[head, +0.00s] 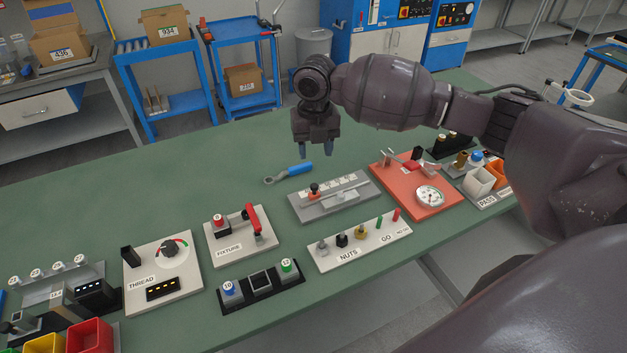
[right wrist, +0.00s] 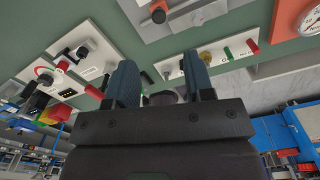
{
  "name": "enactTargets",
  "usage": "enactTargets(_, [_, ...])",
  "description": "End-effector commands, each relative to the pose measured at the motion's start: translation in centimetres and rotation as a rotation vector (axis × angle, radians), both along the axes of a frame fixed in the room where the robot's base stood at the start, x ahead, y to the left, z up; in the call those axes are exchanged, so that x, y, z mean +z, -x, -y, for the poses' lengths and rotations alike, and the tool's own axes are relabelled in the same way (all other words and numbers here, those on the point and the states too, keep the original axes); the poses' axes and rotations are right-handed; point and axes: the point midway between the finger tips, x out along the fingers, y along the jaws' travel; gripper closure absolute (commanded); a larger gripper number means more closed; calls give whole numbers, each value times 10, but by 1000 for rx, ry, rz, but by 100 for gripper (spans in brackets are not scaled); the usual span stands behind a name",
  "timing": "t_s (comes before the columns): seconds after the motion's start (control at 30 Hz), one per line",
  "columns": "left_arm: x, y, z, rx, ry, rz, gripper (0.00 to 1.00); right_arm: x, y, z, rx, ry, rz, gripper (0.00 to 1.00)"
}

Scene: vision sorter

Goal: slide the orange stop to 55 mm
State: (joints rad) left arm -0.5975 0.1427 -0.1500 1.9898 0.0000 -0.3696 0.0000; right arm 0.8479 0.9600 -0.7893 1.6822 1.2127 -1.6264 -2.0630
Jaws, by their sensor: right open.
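The orange stop (head: 314,188), with a dark knob on top, sits toward the left end of the scale on a grey slide fixture (head: 362,198). The scale's numbers are too small to read. In the right wrist view the dark knob (right wrist: 157,14) shows at the top, with the grey plate around it. My right gripper (head: 317,152) hangs above and behind the fixture, fingers pointing down, open and empty. Its two fingers also show apart in the right wrist view (right wrist: 160,75). It does not touch the stop. My left gripper is not in view.
A blue-handled tool (head: 297,170) lies on the green table behind the fixture. An orange board with a gauge (head: 430,196) stands to the right, a nuts board (head: 375,251) in front, and a fixture board with a red clamp (head: 240,243) to the left.

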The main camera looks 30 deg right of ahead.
Motion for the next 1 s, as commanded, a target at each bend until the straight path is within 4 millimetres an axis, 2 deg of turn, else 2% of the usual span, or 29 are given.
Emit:
enactTargets(0.17, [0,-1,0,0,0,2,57,-17,0,0,5,0,-3,52])
enactTargets(0.6, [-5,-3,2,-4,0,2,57,-88,0,0,3,-1,-2,52])
enactTargets(0.8, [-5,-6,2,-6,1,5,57,-105,0,0,5,-1,1,52])
enactTargets(1.0, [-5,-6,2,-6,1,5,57,-108,0,0,4,0,2,52])
